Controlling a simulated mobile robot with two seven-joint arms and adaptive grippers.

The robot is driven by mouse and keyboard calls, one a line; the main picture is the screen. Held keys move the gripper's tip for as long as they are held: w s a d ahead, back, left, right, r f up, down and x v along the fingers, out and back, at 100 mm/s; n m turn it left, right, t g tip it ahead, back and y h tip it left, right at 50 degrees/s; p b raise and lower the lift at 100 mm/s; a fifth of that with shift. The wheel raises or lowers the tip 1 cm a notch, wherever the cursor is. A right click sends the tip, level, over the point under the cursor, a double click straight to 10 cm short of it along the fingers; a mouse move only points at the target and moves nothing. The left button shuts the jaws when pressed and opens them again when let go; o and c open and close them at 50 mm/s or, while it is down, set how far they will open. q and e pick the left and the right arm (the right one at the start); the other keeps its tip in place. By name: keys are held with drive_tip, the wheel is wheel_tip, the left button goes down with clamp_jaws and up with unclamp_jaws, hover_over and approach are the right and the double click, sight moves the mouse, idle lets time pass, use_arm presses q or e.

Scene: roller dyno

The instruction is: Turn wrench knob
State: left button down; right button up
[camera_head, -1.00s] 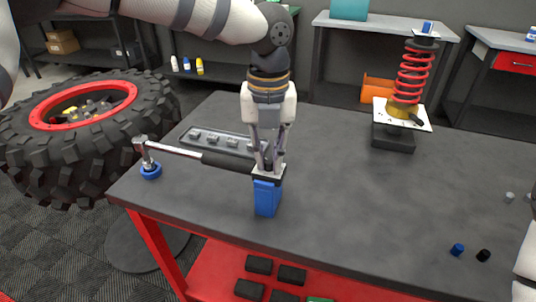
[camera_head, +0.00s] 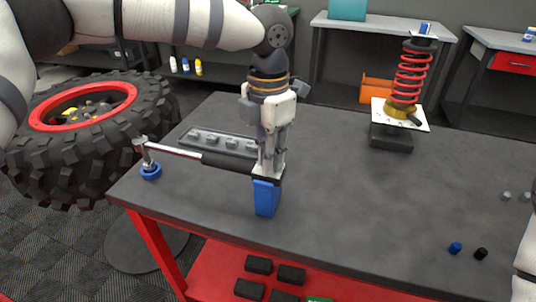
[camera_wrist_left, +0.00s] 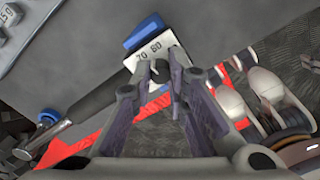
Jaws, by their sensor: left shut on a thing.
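A torque wrench with a black handle (camera_head: 228,163) and a silver shaft is above the near left of the dark workbench. Its head end is over a blue ring (camera_head: 151,171). At its other end is a blue block (camera_head: 265,198), which shows in the left wrist view (camera_wrist_left: 143,32) beside a white scale face (camera_wrist_left: 155,52) marked 70 and 80. My left gripper (camera_head: 269,170) points down at this end. In the left wrist view its fingers (camera_wrist_left: 159,73) are shut on a small dark knob (camera_wrist_left: 160,68) by the scale, mostly hidden by the fingertips.
A grey tray of sockets (camera_head: 220,141) lies behind the handle. A red coil spring (camera_head: 413,75) stands on a base at the back right. Small blue (camera_head: 455,248) and black (camera_head: 480,254) pieces lie front right. A large tyre (camera_head: 90,150) is at left. The bench middle is clear.

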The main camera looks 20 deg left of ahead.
use_arm(q)
drive_tip(key=m, duration=0.5)
drive_tip(key=shift+m, duration=0.4)
idle(0.4)
drive_tip(key=c, duration=1.5)
unclamp_jaws()
drive_tip(key=shift+c, duration=0.2)
drive_tip(key=shift+r, duration=0.1)
wheel_tip(320, 180, up, 12)
